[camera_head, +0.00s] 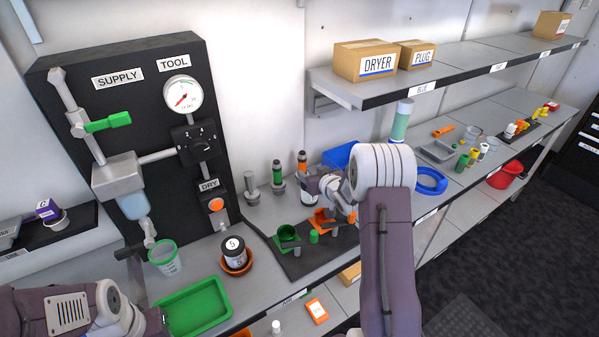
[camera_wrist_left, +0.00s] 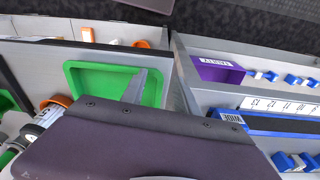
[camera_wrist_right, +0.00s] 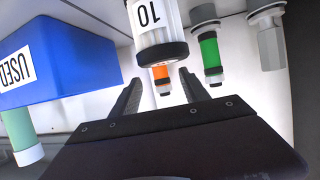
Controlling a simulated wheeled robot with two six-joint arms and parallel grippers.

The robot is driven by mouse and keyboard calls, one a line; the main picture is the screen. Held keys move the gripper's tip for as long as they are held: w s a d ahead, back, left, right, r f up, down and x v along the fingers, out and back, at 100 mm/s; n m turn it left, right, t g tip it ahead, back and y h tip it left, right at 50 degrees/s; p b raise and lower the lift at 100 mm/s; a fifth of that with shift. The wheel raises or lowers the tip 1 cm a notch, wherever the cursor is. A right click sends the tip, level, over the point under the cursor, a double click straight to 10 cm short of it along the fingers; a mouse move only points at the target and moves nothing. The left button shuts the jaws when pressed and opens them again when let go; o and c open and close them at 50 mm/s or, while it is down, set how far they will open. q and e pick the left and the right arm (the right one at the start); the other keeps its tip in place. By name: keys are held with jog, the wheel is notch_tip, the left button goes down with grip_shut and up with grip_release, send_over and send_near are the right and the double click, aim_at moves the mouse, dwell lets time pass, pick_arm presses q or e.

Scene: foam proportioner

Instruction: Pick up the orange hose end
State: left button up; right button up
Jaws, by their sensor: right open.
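The orange hose end (camera_wrist_right: 161,74) has a dark tip and hangs beyond the clear jar marked 10 (camera_wrist_right: 158,30) in the right wrist view. In the head view it stands upright near the wall (camera_head: 302,162), its lower part behind the jar. My right gripper (camera_wrist_right: 163,84) is open, with the orange end seen between its fingers and not held. In the head view my right wrist (camera_head: 335,192) is just right of the jar. My left gripper (camera_wrist_left: 137,84) appears shut and empty above the green tray (camera_wrist_left: 74,92).
A green hose end (camera_wrist_right: 210,52) and a grey fitting (camera_wrist_right: 268,42) stand beside the orange one. A blue bin marked USED (camera_wrist_right: 60,60) is close on the other side.

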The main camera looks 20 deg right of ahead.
aim_at(304, 166)
jog(key=x, duration=0.4)
jog(key=shift+w+a, duration=0.1)
jog(key=shift+a, duration=0.1)
jog(key=shift+w+d+f+p, duration=0.1)
jog(key=shift+w+d+p, duration=0.05)
jog(key=shift+w+p, duration=0.15)
jog(key=x, duration=0.4)
jog(key=shift+w+d+f+p, duration=0.15)
jog(key=shift+w+d+p, duration=0.05)
jog(key=shift+w+p, duration=0.15)
jog(key=shift+s, duration=0.1)
jog(key=shift+c, duration=0.5)
grip_shut()
